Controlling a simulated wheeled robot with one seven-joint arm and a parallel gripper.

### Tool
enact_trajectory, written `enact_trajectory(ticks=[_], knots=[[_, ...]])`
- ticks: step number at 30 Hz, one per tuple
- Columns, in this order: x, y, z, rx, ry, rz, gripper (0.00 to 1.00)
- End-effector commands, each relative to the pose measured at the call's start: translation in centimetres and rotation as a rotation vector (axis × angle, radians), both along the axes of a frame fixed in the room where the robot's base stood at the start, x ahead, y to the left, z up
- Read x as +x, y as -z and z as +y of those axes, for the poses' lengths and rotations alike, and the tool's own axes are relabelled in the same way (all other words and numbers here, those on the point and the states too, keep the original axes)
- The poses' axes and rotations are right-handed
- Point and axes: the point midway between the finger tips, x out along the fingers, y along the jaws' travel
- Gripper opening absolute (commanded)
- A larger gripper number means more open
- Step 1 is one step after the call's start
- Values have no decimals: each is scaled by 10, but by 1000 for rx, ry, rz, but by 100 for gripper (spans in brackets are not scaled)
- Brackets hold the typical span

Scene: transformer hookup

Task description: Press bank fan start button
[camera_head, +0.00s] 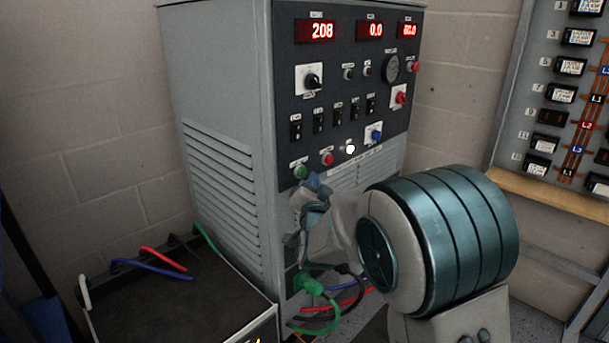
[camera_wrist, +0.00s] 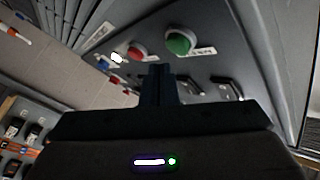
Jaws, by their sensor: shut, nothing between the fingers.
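A grey cabinet (camera_head: 228,110) stands in the middle of the head view with a dark control panel (camera_head: 340,100). A green round button (camera_head: 300,172) sits low on the panel at its left, with a red button (camera_head: 327,159) to its right. The green button (camera_wrist: 180,42) and red button (camera_wrist: 139,50) also show in the wrist view, beyond my fingertips. My gripper (camera_head: 314,182) is shut and empty, just below and right of the green button. In the wrist view its closed fingers (camera_wrist: 158,75) point at the panel. A gap appears between fingers and button; its size is unclear. The labels are unreadable.
A lit white lamp (camera_head: 350,149), a blue knob (camera_head: 376,134) and several black switches (camera_head: 338,113) are close by on the panel. A green plug (camera_head: 310,284) and cables are below. A dark tray table (camera_head: 180,310) with cables stands at left. A breaker board (camera_head: 560,95) is at right.

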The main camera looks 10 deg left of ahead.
Motion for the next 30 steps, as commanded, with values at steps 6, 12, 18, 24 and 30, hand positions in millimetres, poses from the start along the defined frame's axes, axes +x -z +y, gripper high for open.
enact_trajectory(ticks=[6,12,18,24,30], knots=[[-13,2,-18,1,1,-1,0],[-25,2,-33,1,1,-1,0],[-34,1,-44,0,1,-1,0],[-35,0,-45,0,0,0,0],[-35,0,-45,0,0,0,0]])
